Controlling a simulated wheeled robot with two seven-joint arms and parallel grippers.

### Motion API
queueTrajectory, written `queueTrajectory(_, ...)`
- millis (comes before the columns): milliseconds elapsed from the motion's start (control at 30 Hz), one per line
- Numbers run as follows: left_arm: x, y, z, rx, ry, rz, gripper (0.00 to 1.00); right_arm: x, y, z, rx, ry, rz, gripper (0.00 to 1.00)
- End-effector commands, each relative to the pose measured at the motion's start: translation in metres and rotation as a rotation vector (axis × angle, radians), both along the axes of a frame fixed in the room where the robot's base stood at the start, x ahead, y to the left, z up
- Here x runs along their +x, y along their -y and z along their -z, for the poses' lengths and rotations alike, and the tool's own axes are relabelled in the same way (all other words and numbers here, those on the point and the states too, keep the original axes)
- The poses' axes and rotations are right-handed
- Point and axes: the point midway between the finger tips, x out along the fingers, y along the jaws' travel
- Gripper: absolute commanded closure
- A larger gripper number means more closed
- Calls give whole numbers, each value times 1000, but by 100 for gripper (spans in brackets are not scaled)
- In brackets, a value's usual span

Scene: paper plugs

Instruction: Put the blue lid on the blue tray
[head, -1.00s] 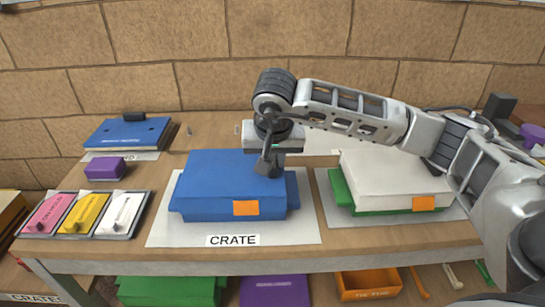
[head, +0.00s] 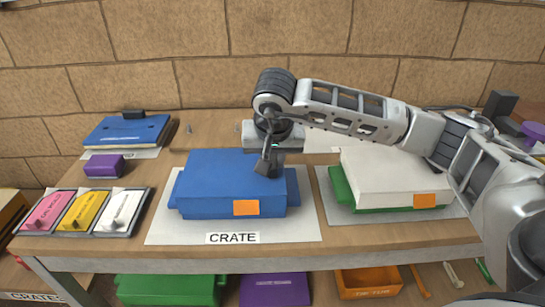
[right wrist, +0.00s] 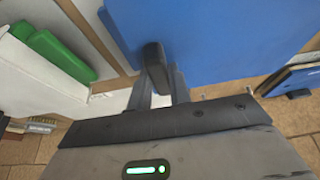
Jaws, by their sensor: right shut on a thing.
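The blue lid (head: 215,180) is a deep block with an orange tag on its front. It sits over the blue tray (head: 293,190), whose side edges stick out left and right beneath it. I cannot tell whether it is fully seated. My right gripper (head: 268,165) reaches down onto the lid's top near its right side. In the right wrist view its fingers (right wrist: 157,82) are shut on a dark knob (right wrist: 154,60) against the broad blue lid surface (right wrist: 215,40). My left gripper is not in view.
The tray stands on a white mat (head: 300,232) marked CRATE. To the right is a white lid (head: 390,175) over a green tray (head: 342,188). At left are a blue board with a black knob (head: 125,130), a purple block (head: 103,165) and pink, yellow and white pieces (head: 82,210).

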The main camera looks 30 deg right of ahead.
Motion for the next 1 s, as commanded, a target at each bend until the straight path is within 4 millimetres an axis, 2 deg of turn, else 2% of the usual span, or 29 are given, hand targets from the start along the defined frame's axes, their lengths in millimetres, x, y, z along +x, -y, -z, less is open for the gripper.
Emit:
queueTrajectory(367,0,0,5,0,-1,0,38,0,0,5,1,2,1,100)
queueTrajectory(400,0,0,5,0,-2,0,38,0,0,4,1,2,1,72)
queueTrajectory(467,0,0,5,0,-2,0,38,0,0,4,1,2,1,55)
queueTrajectory(867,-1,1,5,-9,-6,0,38,0,0,5,-1,0,0,55)
queueTrajectory(1000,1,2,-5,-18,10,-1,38,-6,-4,-17,0,6,-1,55)
